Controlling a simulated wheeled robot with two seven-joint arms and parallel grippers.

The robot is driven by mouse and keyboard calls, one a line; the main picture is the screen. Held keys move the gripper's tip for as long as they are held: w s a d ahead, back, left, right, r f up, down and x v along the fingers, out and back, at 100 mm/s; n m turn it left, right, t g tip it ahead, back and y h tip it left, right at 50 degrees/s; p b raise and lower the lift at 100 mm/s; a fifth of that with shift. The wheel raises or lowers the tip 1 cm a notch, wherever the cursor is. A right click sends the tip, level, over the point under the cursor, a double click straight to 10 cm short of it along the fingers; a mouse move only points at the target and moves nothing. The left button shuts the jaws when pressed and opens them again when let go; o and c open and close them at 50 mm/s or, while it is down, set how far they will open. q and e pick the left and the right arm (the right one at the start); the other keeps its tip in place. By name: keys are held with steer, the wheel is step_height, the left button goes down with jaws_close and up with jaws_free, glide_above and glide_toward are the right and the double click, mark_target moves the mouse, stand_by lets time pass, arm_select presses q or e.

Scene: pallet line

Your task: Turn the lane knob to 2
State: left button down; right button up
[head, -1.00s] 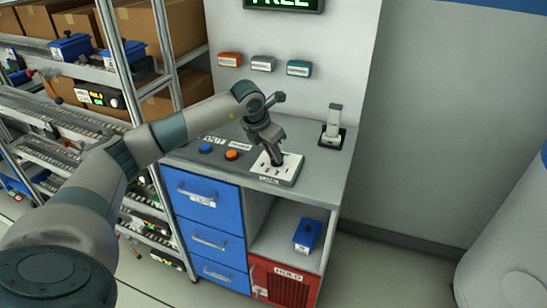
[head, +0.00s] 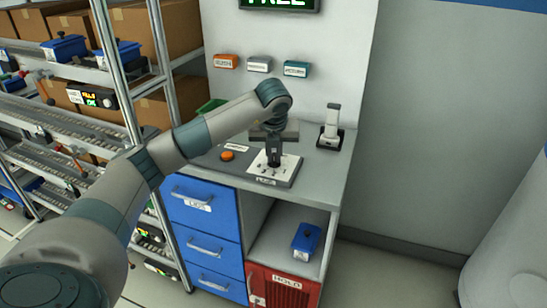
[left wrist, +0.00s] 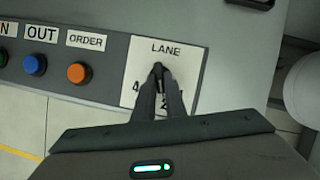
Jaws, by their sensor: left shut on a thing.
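The lane knob (left wrist: 158,68) is a small dark knob on a white plate marked LANE (left wrist: 143,57) in the left wrist view. In the head view the plate (head: 290,163) lies on the counter of the blue-drawered cabinet. My left gripper (head: 273,161) points down onto it from above. In the left wrist view the fingertips of my left gripper (left wrist: 159,74) are shut on the knob. The fingers cover part of the dial. A 4 shows left of them, and another digit below is partly hidden. I cannot tell which number the knob points to. My right gripper is not in view.
An orange button (left wrist: 77,72) marked ORDER and a blue button (left wrist: 34,65) marked OUT sit left of the plate. A scanner-like device in a holder (head: 331,128) stands to the right. A shelf rack (head: 128,80) is at the left.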

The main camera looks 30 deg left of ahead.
arm_select(q)
steer(key=shift+r, duration=0.1)
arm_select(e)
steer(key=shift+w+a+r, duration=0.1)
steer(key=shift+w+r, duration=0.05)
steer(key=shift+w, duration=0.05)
arm_select(q)
steer(key=c, duration=1.8)
jaws_free()
